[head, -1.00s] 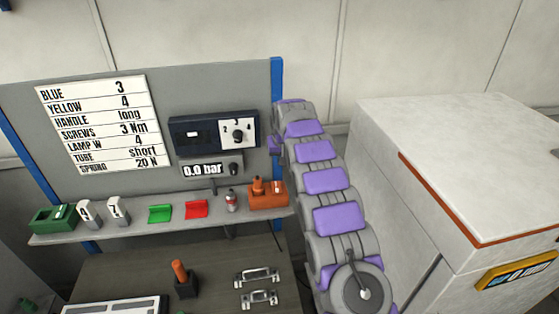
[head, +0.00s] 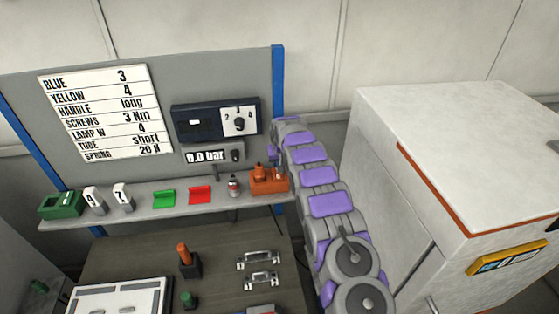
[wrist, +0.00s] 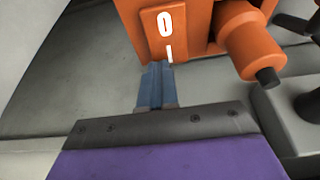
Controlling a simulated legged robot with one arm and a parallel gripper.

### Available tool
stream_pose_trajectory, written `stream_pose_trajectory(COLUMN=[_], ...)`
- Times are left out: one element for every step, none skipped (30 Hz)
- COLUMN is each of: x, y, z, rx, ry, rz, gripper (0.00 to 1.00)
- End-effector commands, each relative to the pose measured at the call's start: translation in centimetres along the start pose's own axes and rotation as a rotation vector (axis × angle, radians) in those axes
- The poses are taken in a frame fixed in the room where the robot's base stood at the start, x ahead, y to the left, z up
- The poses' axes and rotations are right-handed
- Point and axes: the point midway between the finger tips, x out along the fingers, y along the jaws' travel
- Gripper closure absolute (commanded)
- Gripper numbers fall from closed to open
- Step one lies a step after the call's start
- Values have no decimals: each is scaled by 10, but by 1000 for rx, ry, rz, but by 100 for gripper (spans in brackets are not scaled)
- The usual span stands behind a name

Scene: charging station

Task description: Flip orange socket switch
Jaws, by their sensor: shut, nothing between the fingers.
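The orange socket (head: 268,183) stands at the right end of the grey shelf in the head view. In the wrist view its orange block (wrist: 190,30) fills the top, with a switch (wrist: 165,28) marked 0 and I and an orange plug-like cylinder (wrist: 250,45) to the right. My gripper (wrist: 156,68) is shut and empty, its blue-grey fingertips right at the lower end of the switch, by the I mark. I cannot tell whether they touch it. In the head view the fingers do not show clearly beside the socket.
The shelf (head: 140,210) also holds a green box (head: 61,204), green and red holders, and a small bottle (head: 234,187) left of the socket. The gauge panel (head: 215,119) is above. A large white cabinet (head: 450,150) stands to the right.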

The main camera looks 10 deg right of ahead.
Motion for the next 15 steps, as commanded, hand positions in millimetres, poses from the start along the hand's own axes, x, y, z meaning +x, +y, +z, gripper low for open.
stream_pose_trajectory(x=[1,1,1,1,1,1,2,2,4,5,6,9,9,8,7], y=[0,0,0,0,0,0,0,0,-1,-1,-1,-1,-1,-1,-1], z=[0,0,0,0,0,0,1,1,1,2,2,3,4,3,3], rx=[0,0,0,0,0,0,-1,-1,-1,-1,-1,-1,-2,-2,-1], ry=[-1,-2,-2,-2,-2,-2,-2,-2,-2,-3,-2,-2,-3,-3,-4], rz=[0,0,0,0,0,0,0,0,0,-1,-1,-1,-1,-1,-1], gripper=[100,100,100,100,100,100,100,100,100,100,100,100,100,100,100])
